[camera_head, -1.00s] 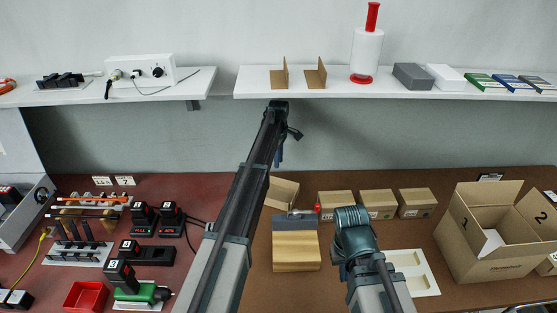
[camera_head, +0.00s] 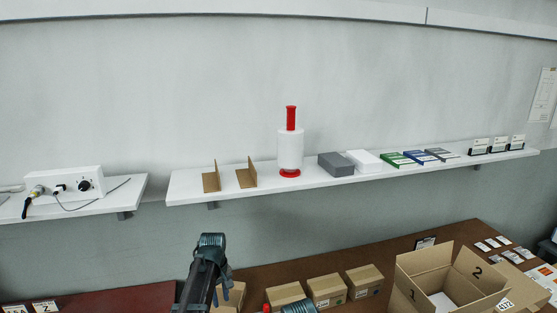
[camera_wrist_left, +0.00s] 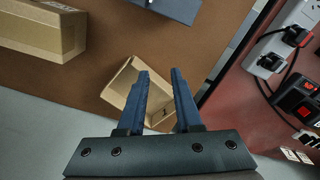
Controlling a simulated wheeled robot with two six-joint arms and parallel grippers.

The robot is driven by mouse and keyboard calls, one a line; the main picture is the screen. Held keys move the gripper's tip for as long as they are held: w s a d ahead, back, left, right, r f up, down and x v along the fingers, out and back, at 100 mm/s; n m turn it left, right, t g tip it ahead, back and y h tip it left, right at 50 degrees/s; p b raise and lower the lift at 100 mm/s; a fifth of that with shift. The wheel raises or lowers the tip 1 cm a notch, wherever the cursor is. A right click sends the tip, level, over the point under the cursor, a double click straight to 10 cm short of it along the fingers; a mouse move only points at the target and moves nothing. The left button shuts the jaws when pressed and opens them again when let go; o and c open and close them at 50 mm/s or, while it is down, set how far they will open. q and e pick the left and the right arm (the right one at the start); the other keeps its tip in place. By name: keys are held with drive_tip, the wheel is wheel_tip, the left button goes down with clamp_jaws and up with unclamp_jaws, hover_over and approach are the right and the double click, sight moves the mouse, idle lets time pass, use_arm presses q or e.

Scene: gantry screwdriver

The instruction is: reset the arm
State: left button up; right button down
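A white shelf (camera_head: 225,193) above the table holds a red-and-white roll (camera_head: 290,148), cardboard brackets and several boxes. A white power box (camera_head: 70,185) is on the left shelf. Closed cartons (camera_head: 327,290) and a large open carton (camera_head: 420,292) stand on the brown table.

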use_arm(q)
drive_tip(key=s+d+m, duration=0.3)
drive_tip(key=s+m, duration=0.6)
drive_tip(key=s, duration=1.1)
drive_tip(key=s+d+m+y, duration=0.1)
drive_tip(key=s+d+m, duration=0.2)
drive_tip(key=d, duration=0.7)
drive_tip(key=shift+s+d+g, duration=0.2)
drive_tip(key=shift+s+g, duration=0.1)
drive_tip(key=shift+s, duration=0.25)
